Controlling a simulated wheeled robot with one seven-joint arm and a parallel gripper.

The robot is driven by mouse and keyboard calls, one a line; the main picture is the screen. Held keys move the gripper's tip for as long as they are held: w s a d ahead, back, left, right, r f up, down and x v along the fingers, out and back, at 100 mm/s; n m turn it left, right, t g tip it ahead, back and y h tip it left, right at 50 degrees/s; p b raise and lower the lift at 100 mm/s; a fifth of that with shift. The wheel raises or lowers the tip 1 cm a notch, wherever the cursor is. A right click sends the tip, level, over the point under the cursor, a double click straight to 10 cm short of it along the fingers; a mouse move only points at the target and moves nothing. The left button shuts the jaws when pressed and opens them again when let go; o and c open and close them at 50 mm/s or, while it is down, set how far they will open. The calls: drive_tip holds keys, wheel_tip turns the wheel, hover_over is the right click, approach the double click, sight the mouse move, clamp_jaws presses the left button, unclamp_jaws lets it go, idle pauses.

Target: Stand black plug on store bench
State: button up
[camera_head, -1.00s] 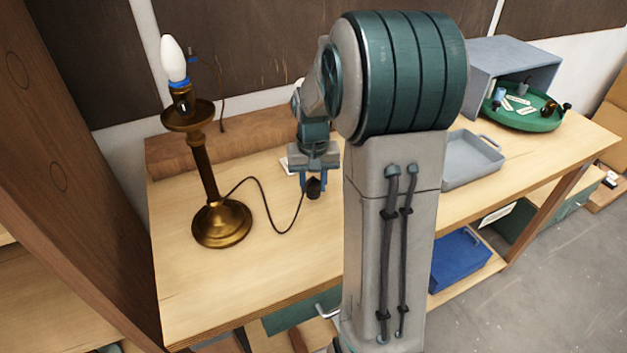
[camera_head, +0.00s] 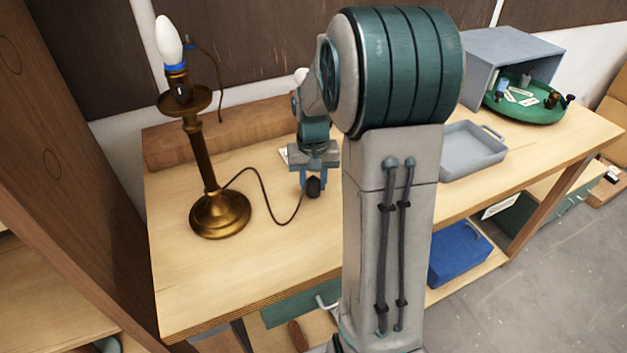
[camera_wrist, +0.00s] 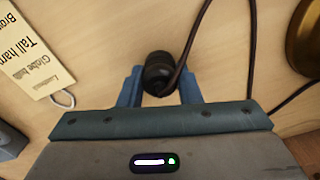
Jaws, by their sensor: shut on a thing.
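The black plug (camera_head: 313,187) is between the blue fingers of my gripper (camera_head: 307,184), which is shut on it just above or at the bench top; whether it touches the wood I cannot tell. In the wrist view the plug (camera_wrist: 158,72) sits between the fingertips of my gripper (camera_wrist: 160,88), with its dark cord (camera_wrist: 195,35) running off it. The cord leads left to the brass lamp (camera_head: 204,165), which stands upright on the wooden bench (camera_head: 265,255) with a white bulb on top.
A paper tag (camera_wrist: 32,55) lies left of the plug in the wrist view. A grey tray (camera_head: 472,152) and a green round tray (camera_head: 540,112) with small parts stand to the right, by a grey open box (camera_head: 512,60). The bench front is clear.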

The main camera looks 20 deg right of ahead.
sight(313, 180)
drive_tip(key=shift+f, duration=0.35)
drive_tip(key=o, duration=1)
drive_tip(key=shift+o, duration=0.2)
drive_tip(key=shift+r, duration=0.15)
wheel_tip(313, 180, up, 14)
drive_tip(key=shift+f, duration=0.2)
drive_tip(key=s+a+f+n+t, duration=0.1)
drive_tip(key=s+a+f, duration=0.1)
drive_tip(key=s+a, duration=0.3)
drive_tip(key=s+a+f+n+t, duration=0.1)
drive_tip(key=s+a, duration=0.4)
drive_tip(key=s, duration=0.7)
wheel_tip(313, 180, down, 2)
drive_tip(key=shift+s+a+f+n+t, duration=0.1)
drive_tip(key=shift+s+a+n+t, duration=0.25)
drive_tip(key=shift+n, duration=0.35)
